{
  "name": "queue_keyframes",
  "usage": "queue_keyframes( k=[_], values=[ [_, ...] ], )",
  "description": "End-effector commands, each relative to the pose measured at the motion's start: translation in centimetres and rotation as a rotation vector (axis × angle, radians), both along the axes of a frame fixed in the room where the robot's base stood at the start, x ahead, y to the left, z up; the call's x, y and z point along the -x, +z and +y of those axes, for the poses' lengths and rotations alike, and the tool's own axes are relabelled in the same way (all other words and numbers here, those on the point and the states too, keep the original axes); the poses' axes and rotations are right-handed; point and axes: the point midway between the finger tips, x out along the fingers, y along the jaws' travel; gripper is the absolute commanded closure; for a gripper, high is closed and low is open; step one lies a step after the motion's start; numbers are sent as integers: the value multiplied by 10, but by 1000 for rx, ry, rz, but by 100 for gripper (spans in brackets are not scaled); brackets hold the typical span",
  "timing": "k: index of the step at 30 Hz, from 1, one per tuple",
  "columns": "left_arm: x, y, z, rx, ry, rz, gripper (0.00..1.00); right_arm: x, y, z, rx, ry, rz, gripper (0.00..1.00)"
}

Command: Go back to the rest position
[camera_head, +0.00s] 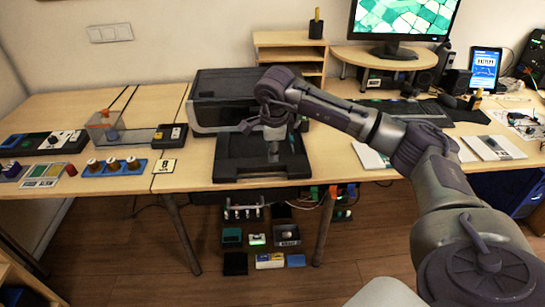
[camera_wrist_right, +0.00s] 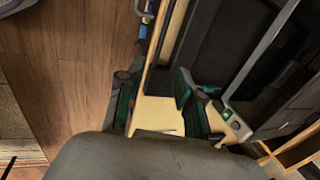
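My right arm reaches across from the right in the head view. Its gripper (camera_head: 273,148) hangs over the black printer's front tray (camera_head: 232,166). I see nothing held. The gripper looks to be above the tray; I cannot tell the exact height. My left arm and left gripper are not in view.
The black printer (camera_head: 222,90) stands behind the tray. Left are servo blocks (camera_head: 112,166) and a small bin (camera_head: 103,127). Right are a monitor (camera_head: 403,18), keyboard (camera_head: 408,108) and papers (camera_head: 370,156). Several small boxes lie below the table. The floor (camera_head: 130,255) in front is clear.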

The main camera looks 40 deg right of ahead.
Motion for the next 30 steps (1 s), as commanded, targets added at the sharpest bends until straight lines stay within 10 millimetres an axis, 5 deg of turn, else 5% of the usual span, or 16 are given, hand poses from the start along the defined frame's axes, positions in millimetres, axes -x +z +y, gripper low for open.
queue_keyframes(
  k=[20, 25, 30],
  values=[
    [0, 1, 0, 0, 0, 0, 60, 1, 1, 4, -16, 0, 4, 64],
    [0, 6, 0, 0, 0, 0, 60, -4, -37, 56, -258, -19, 41, 64],
    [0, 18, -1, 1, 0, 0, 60, -8, -97, 167, -856, -247, 137, 64]
  ],
)
